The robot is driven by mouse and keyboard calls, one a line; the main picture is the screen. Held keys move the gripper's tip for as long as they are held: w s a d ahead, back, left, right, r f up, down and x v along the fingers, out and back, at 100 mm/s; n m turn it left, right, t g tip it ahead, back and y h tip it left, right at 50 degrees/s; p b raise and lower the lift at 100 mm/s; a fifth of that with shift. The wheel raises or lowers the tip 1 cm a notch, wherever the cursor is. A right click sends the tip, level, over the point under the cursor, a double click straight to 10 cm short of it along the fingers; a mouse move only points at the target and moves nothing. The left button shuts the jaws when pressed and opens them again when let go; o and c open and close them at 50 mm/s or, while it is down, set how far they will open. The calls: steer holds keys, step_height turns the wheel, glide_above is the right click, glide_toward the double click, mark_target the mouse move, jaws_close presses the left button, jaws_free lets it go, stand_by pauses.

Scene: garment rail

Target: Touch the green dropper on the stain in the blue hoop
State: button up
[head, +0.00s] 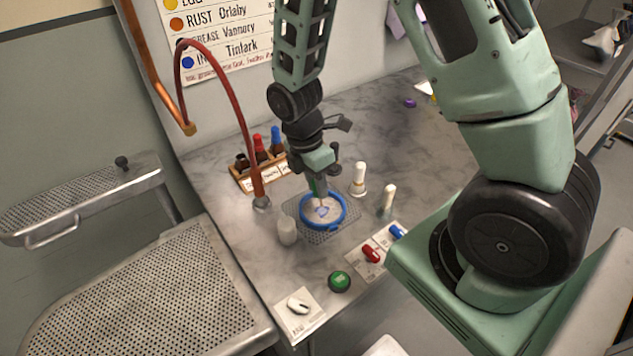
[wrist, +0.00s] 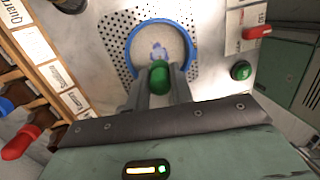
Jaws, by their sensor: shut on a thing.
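My gripper (head: 319,180) is shut on the green dropper (wrist: 159,76), and its two fingers (wrist: 158,90) flank the green bulb in the wrist view. The dropper points down over the blue hoop (head: 344,212), which lies on a perforated plate on the counter. The hoop (wrist: 190,48) frames pale cloth with a blue-violet stain (wrist: 158,52). In the wrist view the bulb overlaps the hoop's near part, just short of the stain. The dropper's tip is hidden there, and in the head view I cannot tell whether it touches the cloth.
A wooden rack (head: 246,183) with red, blue and dark-topped droppers stands left of the hoop. A green button (head: 339,281) and red and blue switches (head: 371,252) are in front.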

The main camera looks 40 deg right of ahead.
steer(key=shift+f, duration=0.6)
stand_by(1.8)
step_height(320, 180, up, 7)
steer(key=p, duration=0.6)
steer(key=shift+r, duration=0.1)
stand_by(0.6)
